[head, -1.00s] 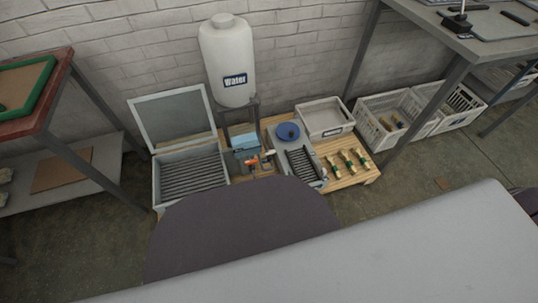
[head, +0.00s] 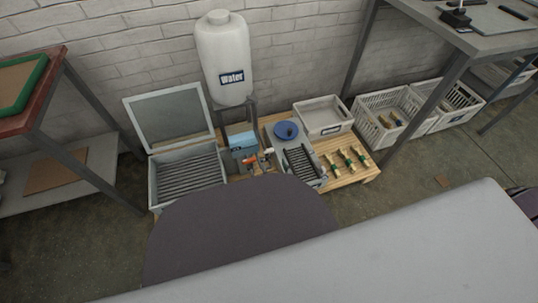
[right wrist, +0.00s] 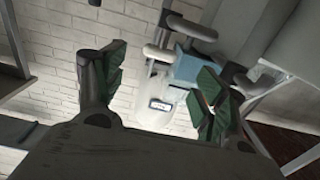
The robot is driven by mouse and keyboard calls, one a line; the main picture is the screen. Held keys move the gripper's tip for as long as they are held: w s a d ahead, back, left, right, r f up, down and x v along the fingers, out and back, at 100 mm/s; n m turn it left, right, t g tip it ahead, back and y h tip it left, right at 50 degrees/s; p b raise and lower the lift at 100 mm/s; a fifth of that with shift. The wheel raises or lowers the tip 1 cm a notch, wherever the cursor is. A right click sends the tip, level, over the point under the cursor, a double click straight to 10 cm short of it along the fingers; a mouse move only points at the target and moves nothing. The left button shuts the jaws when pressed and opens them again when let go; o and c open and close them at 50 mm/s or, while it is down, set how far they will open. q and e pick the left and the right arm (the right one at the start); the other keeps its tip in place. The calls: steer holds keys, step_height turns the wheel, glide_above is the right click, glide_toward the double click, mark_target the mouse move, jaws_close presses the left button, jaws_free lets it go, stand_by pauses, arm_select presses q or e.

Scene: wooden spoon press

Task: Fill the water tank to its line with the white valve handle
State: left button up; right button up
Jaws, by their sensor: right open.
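A white bottle labelled Water (head: 225,60) stands on a dark stand against the brick wall; it also shows between my fingers in the right wrist view (right wrist: 158,104). A light blue box (head: 242,141), possibly the water tank, sits below it. A small white handle (head: 268,153) and an orange handle (head: 250,160) are in front of it. The fill line is too small to see. My right gripper (right wrist: 157,85) is open and empty, its green-padded fingers apart, clear of the handles. In the head view I cannot make out either gripper.
A grey bin with a raised lid (head: 187,178) stands left of the box. A blue round lid (head: 286,131), a grey crate (head: 323,118) and several brass-coloured pieces (head: 345,163) are to the right. Tables flank both sides. My own grey body covers the lower foreground.

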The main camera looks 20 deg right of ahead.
mark_target(269, 152)
steer(key=w+b, duration=0.2)
steer(key=w, duration=0.3)
steer(key=shift+w+a, duration=0.1)
steer(key=shift+w, duration=0.25)
arm_select(q)
steer(key=shift+w+d+f+b, duration=0.1)
steer(key=shift+d+f+b, duration=0.15)
steer(key=shift+f, duration=0.5)
steer(key=shift+w+d+f+b, duration=0.1)
steer(key=shift+f+b, duration=0.2)
steer(key=shift+f, duration=0.45)
arm_select(e)
steer(key=shift+w, duration=1.2)
steer(key=shift+c, duration=0.4)
arm_select(q)
steer(key=shift+s, duration=0.1)
arm_select(e)
steer(key=shift+r, duration=0.1)
steer(key=c, duration=0.9)
